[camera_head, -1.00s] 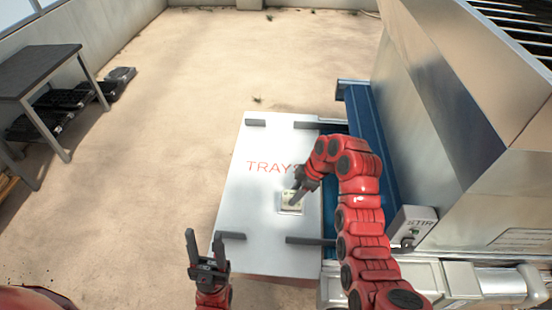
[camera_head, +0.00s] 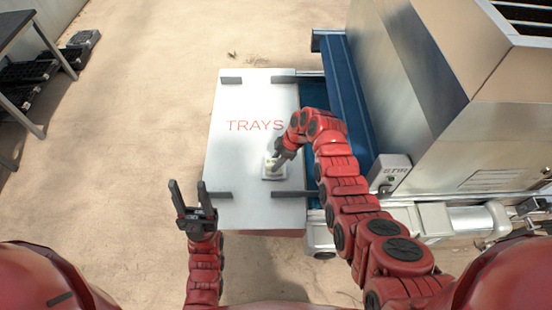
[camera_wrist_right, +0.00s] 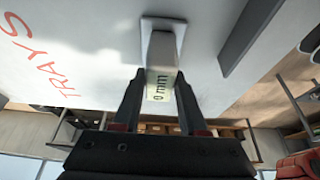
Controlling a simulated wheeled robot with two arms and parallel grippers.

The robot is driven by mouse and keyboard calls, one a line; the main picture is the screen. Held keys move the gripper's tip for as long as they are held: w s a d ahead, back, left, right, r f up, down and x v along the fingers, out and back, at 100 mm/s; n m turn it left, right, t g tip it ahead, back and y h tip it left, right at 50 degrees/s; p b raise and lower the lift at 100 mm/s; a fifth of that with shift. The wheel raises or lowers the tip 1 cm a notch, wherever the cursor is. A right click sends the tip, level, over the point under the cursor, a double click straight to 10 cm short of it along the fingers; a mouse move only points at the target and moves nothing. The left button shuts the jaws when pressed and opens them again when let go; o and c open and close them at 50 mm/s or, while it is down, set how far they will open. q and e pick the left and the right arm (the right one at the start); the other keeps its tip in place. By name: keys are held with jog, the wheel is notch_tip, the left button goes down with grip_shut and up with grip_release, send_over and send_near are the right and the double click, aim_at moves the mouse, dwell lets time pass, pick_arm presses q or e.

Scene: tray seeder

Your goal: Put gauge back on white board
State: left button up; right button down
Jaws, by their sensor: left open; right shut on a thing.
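The white board (camera_head: 235,150) carries the red word "TRAYS" and lies beside the blue conveyor. The gauge (camera_wrist_right: 161,70) is a small pale block with dark markings. In the right wrist view it sits between the fingers of my right gripper (camera_wrist_right: 158,95), which is shut on it. Its far end is at a white square pad (camera_wrist_right: 163,24) on the board; I cannot tell if they touch firmly. In the head view my right gripper (camera_head: 279,163) is over the pad and partly hides the gauge. My left gripper (camera_head: 191,196) is open and empty, off the board's lower left corner.
Dark brackets (camera_head: 215,195) stand near the board's corners. The blue conveyor (camera_head: 345,100) and the large metal machine (camera_head: 410,75) are to the right, with a grey STIR box (camera_head: 389,172). A dark table (camera_head: 12,30) stands at the far left.

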jog(key=shift+w, duration=0.1)
jog(key=shift+f, duration=0.15)
jog(key=shift+c, duration=2.2)
grip_release()
